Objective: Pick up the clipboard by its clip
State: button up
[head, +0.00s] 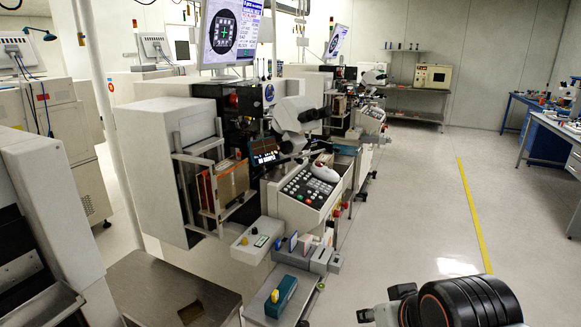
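I cannot make out a clipboard or its clip for certain in the head view. A small dark flat patch (191,312) lies on the brown-grey metal table top at the bottom left, too unclear to name. My arm shows at the bottom right as a large black rounded part with orange rings. Just left of it, dark tips on a light grey part look like my gripper (384,306), over the floor and cut by the frame's lower edge. Whether it is open or shut does not show, and I see nothing held in it.
A bonding machine (155,150) with a monitor (232,32) and a keypad console (308,190) stands at the centre left. A teal block (283,295) sits on a narrow stand before it. A blue-framed bench (555,130) stands at right. The floor by the yellow line (473,215) is clear.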

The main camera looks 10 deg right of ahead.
aim_at(346, 150)
jog(key=i+l+z, duration=0.4)
jog(key=i, duration=0.55)
jog(key=i+z, duration=0.35)
jog(key=i, duration=1.65)
jog(key=i+l, duration=0.1)
jog(key=i, duration=0.95)
jog(key=i+u, duration=0.3)
jog(key=i+l+u, duration=0.3)
jog(key=i, duration=0.2)
jog(key=i+l+u, duration=0.1)
jog(key=i+u, duration=0.2)
jog(key=i+l, duration=0.05)
